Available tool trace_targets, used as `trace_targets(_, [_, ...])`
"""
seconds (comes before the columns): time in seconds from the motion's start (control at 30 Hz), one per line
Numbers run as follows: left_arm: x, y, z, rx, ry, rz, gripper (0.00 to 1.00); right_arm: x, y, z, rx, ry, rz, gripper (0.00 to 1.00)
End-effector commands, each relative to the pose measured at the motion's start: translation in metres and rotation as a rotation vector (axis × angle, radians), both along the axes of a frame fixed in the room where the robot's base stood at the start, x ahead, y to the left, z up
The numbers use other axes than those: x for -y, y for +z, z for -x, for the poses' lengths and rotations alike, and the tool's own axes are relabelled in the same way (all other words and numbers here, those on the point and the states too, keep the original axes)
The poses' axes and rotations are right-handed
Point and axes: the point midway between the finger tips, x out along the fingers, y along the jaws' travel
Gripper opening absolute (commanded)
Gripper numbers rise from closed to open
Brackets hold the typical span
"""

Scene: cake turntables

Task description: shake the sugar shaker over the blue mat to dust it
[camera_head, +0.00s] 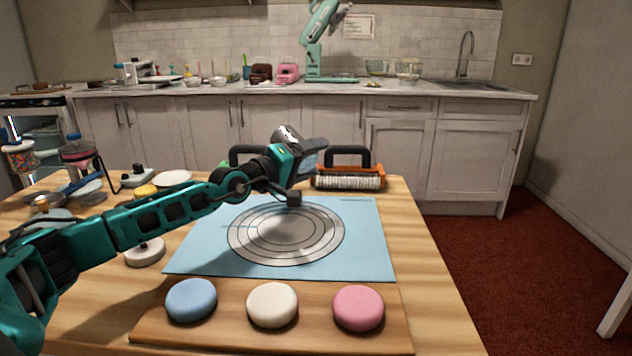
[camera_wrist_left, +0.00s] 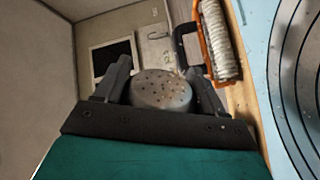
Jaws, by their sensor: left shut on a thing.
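The blue mat (camera_head: 368,245) lies flat on the wooden table, with a grey ringed disc (camera_head: 285,233) in its middle. My left gripper (camera_head: 309,157) is held above the far part of the mat, clear of it. It is shut on the sugar shaker (camera_wrist_left: 162,90), whose grey perforated lid shows between the fingers in the left wrist view. The wrist view is rolled sideways, with the mat (camera_wrist_left: 262,75) at its right edge. In the head view the gripper hides much of the shaker. No falling sugar shows. My right gripper is not in view.
An orange roller tool (camera_head: 348,180) stands behind the mat. Blue, white and pink discs (camera_head: 272,305) lie on a board in front. Jars (camera_head: 77,150) and bowls crowd the table's left side. The mat's right side is clear.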

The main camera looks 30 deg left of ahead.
Motion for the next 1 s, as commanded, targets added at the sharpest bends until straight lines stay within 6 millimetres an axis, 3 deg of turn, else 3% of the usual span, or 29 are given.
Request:
trace_targets(0.03, [-0.003,-0.006,0.0,0.007,0.002,-0.002,0.29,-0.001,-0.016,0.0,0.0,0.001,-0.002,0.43])
trace_targets(0.2, [-0.012,-0.006,-0.001,0.002,0.004,-0.002,0.29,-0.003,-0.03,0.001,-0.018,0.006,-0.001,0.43])
trace_targets(0.47, [-0.027,-0.009,-0.001,0.005,0.003,-0.001,0.29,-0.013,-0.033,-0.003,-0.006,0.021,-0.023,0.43])
trace_targets(0.67, [-0.042,-0.001,0.009,0.001,0.002,0.001,0.29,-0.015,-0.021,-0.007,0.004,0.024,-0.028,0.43])
trace_targets(0.87, [-0.065,0.005,0.023,0.0,0.002,-0.001,0.29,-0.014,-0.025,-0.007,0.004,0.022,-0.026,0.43])
trace_targets(1.0, [-0.068,0.0,0.035,-0.003,0.0,-0.002,0.29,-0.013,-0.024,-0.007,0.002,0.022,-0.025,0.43])
